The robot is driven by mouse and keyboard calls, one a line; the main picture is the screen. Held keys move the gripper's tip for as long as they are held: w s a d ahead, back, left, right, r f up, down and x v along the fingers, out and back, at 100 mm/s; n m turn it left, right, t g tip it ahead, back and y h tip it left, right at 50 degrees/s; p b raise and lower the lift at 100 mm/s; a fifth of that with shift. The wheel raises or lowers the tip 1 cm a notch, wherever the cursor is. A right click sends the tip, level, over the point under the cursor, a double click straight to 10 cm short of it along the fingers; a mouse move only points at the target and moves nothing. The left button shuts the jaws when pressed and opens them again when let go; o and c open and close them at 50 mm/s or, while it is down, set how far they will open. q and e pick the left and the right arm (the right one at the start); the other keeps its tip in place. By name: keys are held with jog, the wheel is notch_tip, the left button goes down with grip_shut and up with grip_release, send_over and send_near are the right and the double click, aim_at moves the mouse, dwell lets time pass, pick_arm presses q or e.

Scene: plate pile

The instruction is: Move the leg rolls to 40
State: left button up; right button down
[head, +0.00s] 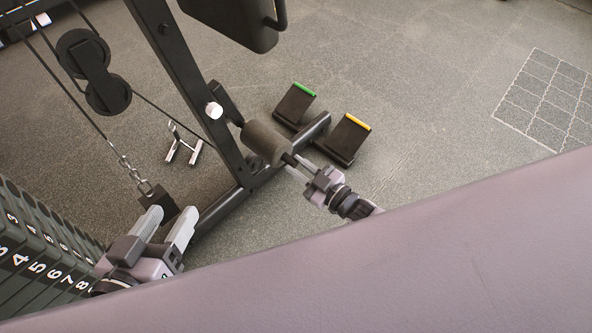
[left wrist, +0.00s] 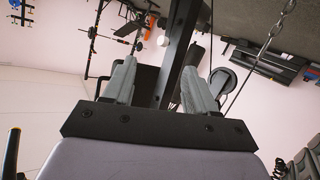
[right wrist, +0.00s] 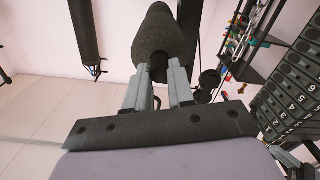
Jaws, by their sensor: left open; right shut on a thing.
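A dark grey foam leg roll (head: 265,143) sits at the lower part of the black machine frame; it stands large in the right wrist view (right wrist: 160,38). My right gripper (head: 297,168) is shut on the dark bar end (right wrist: 159,72) that sticks out of the roll. My left gripper (head: 171,220) is open, well to the left of the roll, with nothing visible held between its fingers. In the left wrist view, the black post (left wrist: 178,50) shows beyond and between its open fingers (left wrist: 162,80). No mark reading 40 is readable.
A white knob (head: 214,110) sits on the slanted post (head: 180,65). A numbered weight stack (head: 35,255) is at the lower left, with a chain (head: 130,170) nearby. Two black pads with green (head: 295,103) and orange (head: 346,138) edges lie beyond the roll.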

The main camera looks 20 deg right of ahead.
pick_arm(q)
jog(key=shift+w+d+p, duration=0.15)
jog(key=shift+d+p, duration=0.2)
jog(key=shift+p, duration=0.25)
pick_arm(e)
jog(key=w+d+r+n, duration=0.4)
jog(key=d+r+n, duration=0.1)
jog(key=d+n, duration=0.1)
jog(key=shift+w+d+r, duration=0.2)
jog(key=shift+d+r, duration=0.15)
jog(key=shift+d, duration=0.45)
jog(key=c, duration=1)
grip_release()
jog(key=shift+o, duration=0.2)
jog(key=shift+s+a, duration=0.1)
jog(key=shift+f, duration=0.1)
pick_arm(q)
jog(key=shift+r, duration=0.1)
pick_arm(e)
jog(key=shift+s, duration=0.1)
